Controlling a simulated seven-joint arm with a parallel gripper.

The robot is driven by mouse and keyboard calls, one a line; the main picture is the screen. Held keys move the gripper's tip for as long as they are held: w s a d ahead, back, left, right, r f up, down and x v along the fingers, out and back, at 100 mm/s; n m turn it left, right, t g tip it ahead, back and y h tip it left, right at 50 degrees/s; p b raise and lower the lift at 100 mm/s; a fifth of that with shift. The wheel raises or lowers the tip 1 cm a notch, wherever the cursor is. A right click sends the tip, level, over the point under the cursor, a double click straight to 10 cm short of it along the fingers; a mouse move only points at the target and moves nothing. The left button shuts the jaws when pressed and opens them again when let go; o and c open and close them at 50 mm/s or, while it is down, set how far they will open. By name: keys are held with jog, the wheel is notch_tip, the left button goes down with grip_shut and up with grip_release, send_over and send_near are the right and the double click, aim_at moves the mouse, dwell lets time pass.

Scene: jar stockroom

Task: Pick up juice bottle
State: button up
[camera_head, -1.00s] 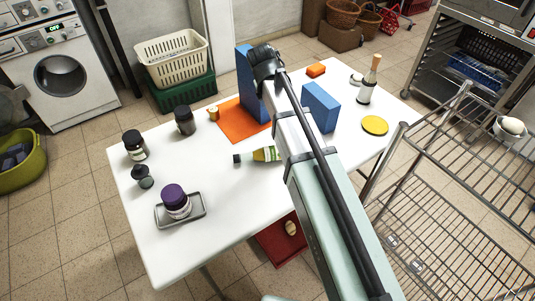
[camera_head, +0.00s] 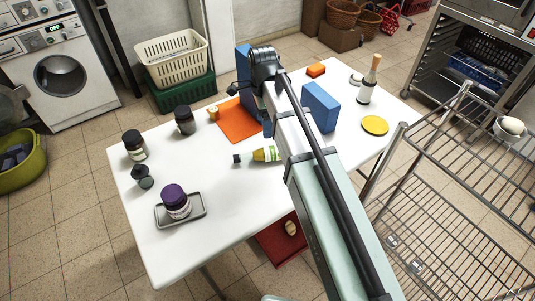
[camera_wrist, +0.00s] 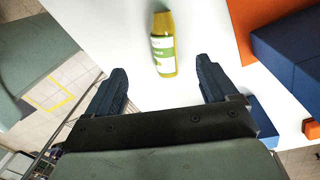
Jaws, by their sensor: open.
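The juice bottle (camera_head: 265,154) lies on its side on the white table, yellow with a green and white label and a dark cap pointing left in the head view. My arm hides its base end there. In the wrist view the bottle (camera_wrist: 163,45) is ahead of my gripper (camera_wrist: 160,68), in line with the gap between the two dark blue fingers. The fingers are spread wide and nothing is between them. The bottle's cap end is cut off by the top edge of the wrist view. My arm mostly hides the gripper in the head view.
A blue upright block (camera_head: 243,70) stands by an orange mat (camera_head: 236,122), with another blue block (camera_head: 321,107) right of my arm. Dark jars (camera_head: 184,120) stand at left, and a purple-lidded jar (camera_head: 175,200) sits on a grey tray (camera_head: 196,216).

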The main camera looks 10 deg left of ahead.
aim_at(266, 149)
jog(key=shift+m, duration=0.3)
jog(key=f, duration=0.8)
jog(key=shift+s+d+f, duration=0.15)
jog(key=shift+s, duration=0.15)
jog(key=shift+w+d+f, duration=0.1)
jog(key=shift+w+f, duration=0.05)
jog(key=shift+f, duration=2.6)
jog(key=shift+c, duration=0.4)
jog(key=c, duration=1.4)
jog(key=shift+c, duration=0.2)
jog(key=shift+r, duration=0.1)
